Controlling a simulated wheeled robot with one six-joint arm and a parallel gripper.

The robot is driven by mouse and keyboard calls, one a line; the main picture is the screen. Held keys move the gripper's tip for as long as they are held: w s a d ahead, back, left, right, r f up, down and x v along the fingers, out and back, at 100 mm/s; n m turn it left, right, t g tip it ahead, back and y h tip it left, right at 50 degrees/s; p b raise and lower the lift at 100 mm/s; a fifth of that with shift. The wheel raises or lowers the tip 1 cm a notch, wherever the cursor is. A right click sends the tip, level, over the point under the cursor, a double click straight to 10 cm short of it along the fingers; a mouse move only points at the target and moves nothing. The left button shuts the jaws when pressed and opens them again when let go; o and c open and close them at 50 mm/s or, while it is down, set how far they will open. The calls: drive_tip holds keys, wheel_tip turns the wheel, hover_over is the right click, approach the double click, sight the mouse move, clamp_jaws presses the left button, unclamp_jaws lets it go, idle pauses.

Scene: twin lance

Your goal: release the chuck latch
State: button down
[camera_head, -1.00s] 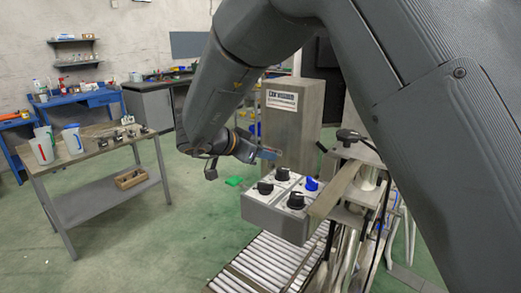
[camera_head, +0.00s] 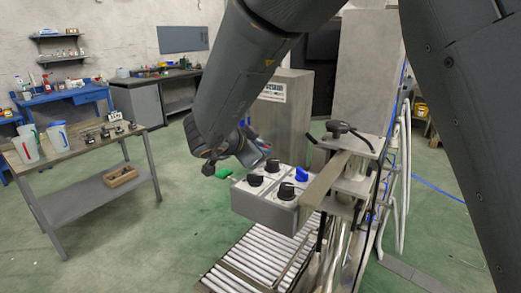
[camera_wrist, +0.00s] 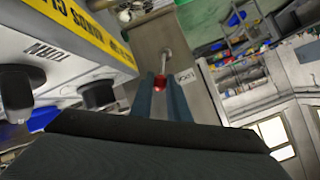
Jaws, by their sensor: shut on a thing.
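In the wrist view, my gripper (camera_wrist: 160,92) has its two blue-grey fingers closed around a red tip (camera_wrist: 160,82) at the end of a thin metal lever (camera_wrist: 167,60). The lever runs up to a grey metal panel (camera_wrist: 150,38), with a small white label that seems to read LOCK (camera_wrist: 187,77) beside it. I take this lever for the chuck latch. In the head view, my gripper (camera_head: 262,149) is near the grey cabinet (camera_head: 283,115), behind the control box; the lever is hidden there.
A control box (camera_head: 262,207) with black knobs and a blue knob (camera_head: 301,173) sits close to my gripper, above a roller conveyor (camera_head: 255,262). A metal stand (camera_head: 352,185) is to its right. A table (camera_head: 75,150) with jugs stands left; green floor lies between.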

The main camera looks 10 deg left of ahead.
drive_tip(key=c, duration=1.7)
unclamp_jaws()
